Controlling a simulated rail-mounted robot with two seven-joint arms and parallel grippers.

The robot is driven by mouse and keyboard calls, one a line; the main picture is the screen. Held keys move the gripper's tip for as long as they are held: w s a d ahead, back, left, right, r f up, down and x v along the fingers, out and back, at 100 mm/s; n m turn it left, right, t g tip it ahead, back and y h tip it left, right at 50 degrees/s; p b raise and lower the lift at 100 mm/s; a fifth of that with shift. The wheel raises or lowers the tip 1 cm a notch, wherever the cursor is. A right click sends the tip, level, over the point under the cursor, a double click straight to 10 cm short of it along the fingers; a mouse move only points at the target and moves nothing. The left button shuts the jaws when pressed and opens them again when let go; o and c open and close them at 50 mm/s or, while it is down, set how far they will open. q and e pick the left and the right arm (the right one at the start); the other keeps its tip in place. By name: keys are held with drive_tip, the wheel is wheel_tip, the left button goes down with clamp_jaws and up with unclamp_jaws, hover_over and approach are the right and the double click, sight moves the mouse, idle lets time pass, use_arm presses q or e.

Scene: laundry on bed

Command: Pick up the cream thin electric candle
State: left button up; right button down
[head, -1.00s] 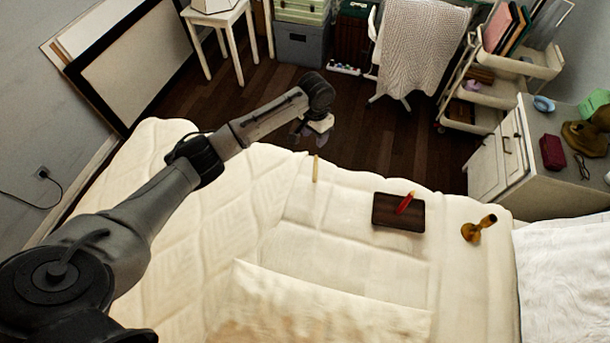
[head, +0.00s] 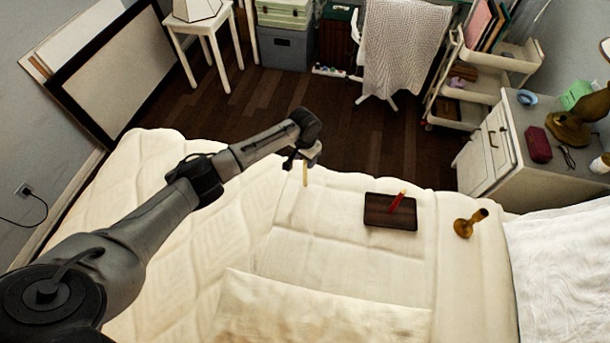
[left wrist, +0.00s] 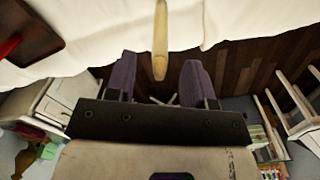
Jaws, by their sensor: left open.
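The cream thin candle (head: 305,174) lies on the bed near its far edge. In the left wrist view the candle (left wrist: 160,35) runs down from the top, and its rounded near end shows between my two fingertips. My left gripper (head: 302,158) is at the far end of the candle, over the bed's edge. In the left wrist view the gripper (left wrist: 158,72) is open, with a finger on each side of the candle's end and gaps on both sides. I cannot tell how high the fingers are above it. My right gripper is not in view.
A dark brown board (head: 376,212) with a red candle (head: 397,201) lies on the bed to the right. A white cabinet (head: 490,150) is at the right. Bare bedding (head: 330,235) surrounds the cream candle.

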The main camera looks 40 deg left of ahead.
sight(305, 174)
use_arm(q)
drive_tip(key=shift+f, duration=1.35)
drive_tip(key=shift+c, duration=0.5)
clamp_jaws()
